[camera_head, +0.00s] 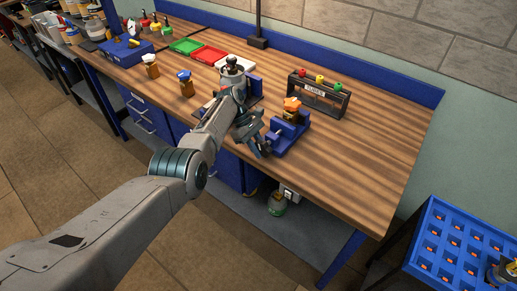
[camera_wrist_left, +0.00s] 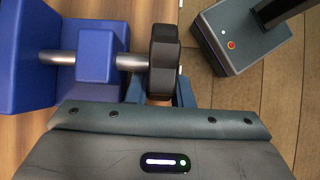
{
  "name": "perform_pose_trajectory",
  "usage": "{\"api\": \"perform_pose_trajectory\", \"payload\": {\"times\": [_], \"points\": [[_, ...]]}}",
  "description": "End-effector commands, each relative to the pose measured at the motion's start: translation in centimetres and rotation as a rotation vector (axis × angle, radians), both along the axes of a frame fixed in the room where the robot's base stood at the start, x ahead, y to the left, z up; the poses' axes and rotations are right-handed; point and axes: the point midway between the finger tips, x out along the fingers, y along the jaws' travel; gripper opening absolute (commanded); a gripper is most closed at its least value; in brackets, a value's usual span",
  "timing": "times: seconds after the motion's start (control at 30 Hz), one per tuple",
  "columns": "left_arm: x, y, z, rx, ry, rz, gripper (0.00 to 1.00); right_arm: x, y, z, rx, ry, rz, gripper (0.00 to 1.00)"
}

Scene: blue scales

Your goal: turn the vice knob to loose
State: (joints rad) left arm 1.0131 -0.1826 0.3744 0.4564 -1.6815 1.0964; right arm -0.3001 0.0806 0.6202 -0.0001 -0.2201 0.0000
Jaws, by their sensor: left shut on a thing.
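The blue vice (camera_head: 285,140) is at the front edge of the wooden bench in the head view, with an orange-topped piece (camera_head: 291,105) at it. In the left wrist view, the vice's blue body (camera_wrist_left: 35,55) is at left, and a metal screw (camera_wrist_left: 130,61) runs from it to the dark knob (camera_wrist_left: 164,62). My left gripper (camera_head: 262,146) is at the front of the vice, shut on the knob. The gripper hides most of the knob in the head view. My right gripper is not in view.
A dark rack (camera_head: 318,97) with coloured-topped items stands behind the vice. Red (camera_head: 209,55) and green (camera_head: 186,46) trays lie farther back. A blue-topped piece (camera_head: 185,82) stands left of my arm. The bench's right part is clear. A blue crate (camera_head: 430,235) is at lower right.

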Motion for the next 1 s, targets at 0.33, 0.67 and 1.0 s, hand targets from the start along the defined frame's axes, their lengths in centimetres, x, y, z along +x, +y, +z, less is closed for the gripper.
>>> {"api": "perform_pose_trajectory", "payload": {"times": [0.33,0.67,1.0], "points": [[0.0,0.0,0.0,0.001,-0.001,0.0,0.29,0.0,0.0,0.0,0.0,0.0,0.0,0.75],[0.7,0.9,1.4,0.001,-0.004,0.002,0.29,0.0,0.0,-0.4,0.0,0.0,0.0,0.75],[3.0,4.0,6.6,0.001,-0.003,0.001,0.29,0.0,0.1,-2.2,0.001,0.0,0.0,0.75]]}}
